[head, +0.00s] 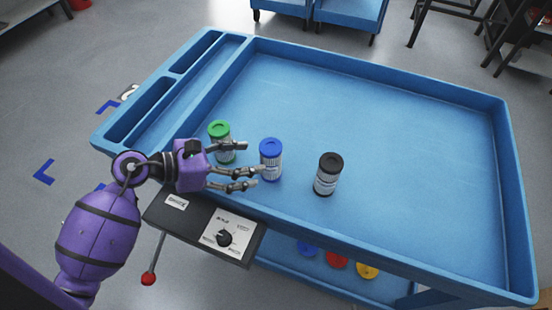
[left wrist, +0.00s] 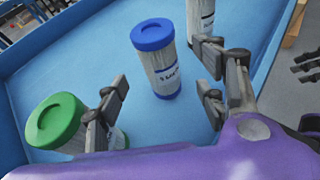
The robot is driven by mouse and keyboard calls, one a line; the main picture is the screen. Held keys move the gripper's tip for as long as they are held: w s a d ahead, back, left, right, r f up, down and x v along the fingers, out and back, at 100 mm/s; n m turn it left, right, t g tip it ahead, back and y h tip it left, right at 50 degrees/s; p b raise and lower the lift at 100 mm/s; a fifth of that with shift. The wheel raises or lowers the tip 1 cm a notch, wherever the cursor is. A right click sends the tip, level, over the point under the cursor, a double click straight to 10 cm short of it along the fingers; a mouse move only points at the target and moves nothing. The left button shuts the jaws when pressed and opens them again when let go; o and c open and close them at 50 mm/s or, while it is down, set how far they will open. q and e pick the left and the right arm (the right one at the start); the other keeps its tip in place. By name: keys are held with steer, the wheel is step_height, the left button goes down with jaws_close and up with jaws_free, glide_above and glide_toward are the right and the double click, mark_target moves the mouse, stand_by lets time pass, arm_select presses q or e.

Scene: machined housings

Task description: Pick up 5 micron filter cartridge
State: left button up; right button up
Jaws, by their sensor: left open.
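A blue-capped filter cartridge (head: 270,160) stands upright in the blue tray of the cart. In the left wrist view the same cartridge (left wrist: 160,62) shows a label that seems to begin with 5; the rest is hard to read. A green-capped cartridge (head: 220,140) stands to its left and a black-capped one (head: 327,174) to its right; their labels are not readable. My left gripper (head: 247,166) is open, its fingers pointing at the blue-capped cartridge. In the left wrist view this cartridge shows between and beyond the spread fingers (left wrist: 161,84). My right gripper is out of view.
The blue tray (head: 390,120) has raised walls and wide free room behind and right of the cartridges. Several coloured discs (head: 337,258) lie on the lower shelf.

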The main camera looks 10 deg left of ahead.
mark_target(270, 157)
arm_select(q)
steer(key=x, duration=0.2)
steer(key=p+x, duration=0.1)
steer(key=x, duration=0.1)
steer(key=r+x, duration=0.1)
steer(key=x, duration=0.1)
steer(key=shift+w+d+f+p, duration=0.1)
steer(key=shift+w+d+p, duration=0.2)
steer(key=shift+d, duration=0.1)
steer(key=shift+d+f, duration=0.15)
steer(key=shift+f, duration=0.05)
steer(key=c, duration=1.4)
